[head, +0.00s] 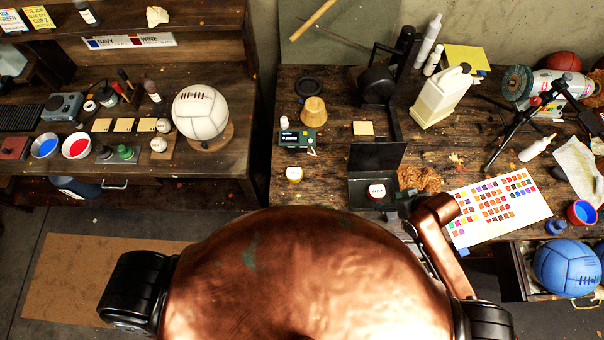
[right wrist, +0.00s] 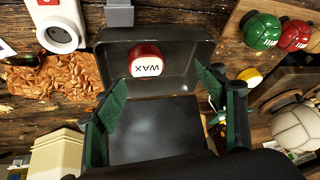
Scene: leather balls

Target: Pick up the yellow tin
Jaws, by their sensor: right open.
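The yellow tin (head: 294,174) is small, with a pale top. It stands on the right-hand workbench, left of the open black box, in the head view. In the right wrist view a yellow round thing, likely this tin (right wrist: 250,76), shows just beyond the right-hand finger. My right gripper (right wrist: 157,80) is open and empty, with its green-padded fingers spread over the black box. In the head view only part of it shows, by the box's right side; its fingers are hard to make out. My left gripper is not in view.
The open black box (head: 358,160) holds a red WAX tin (right wrist: 146,62). A small dark green device (head: 297,139) and a tan cup-like thing (head: 313,111) stand behind the yellow tin. A colour chart (head: 497,207) and brown shavings (head: 420,178) lie right of the box.

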